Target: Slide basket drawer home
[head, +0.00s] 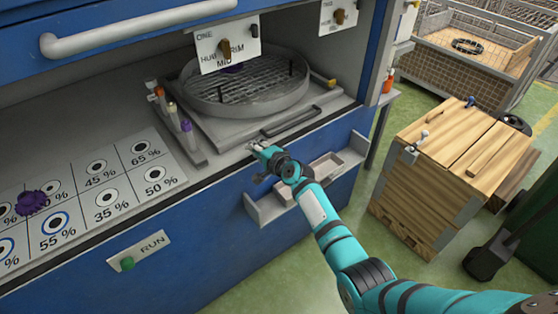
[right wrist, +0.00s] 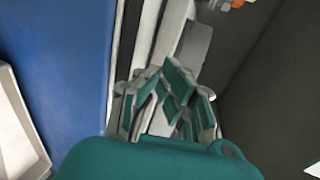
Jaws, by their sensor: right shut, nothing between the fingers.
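The basket drawer (head: 335,97) is a flat grey slide plate in the blue cabinet's bay. It carries a round mesh basket (head: 245,108) and has a dark bar handle (head: 291,121) along its front. The drawer's front edge lies close to the bay's front sill. My right gripper (head: 251,147) is shut and empty, just in front of the sill, left of and below the handle, apart from it. In the right wrist view its fingers (right wrist: 172,95) are together beside a pale edge, with the blue cabinet front at left. My left gripper is not in view.
Small bottles stand in a rack (head: 190,143) left of the drawer. A percentage board (head: 110,192) and a RUN button plate (head: 139,250) are further left. A small open tray (head: 330,166) juts from the cabinet front near my right arm. A wooden crate (head: 455,150) stands at right.

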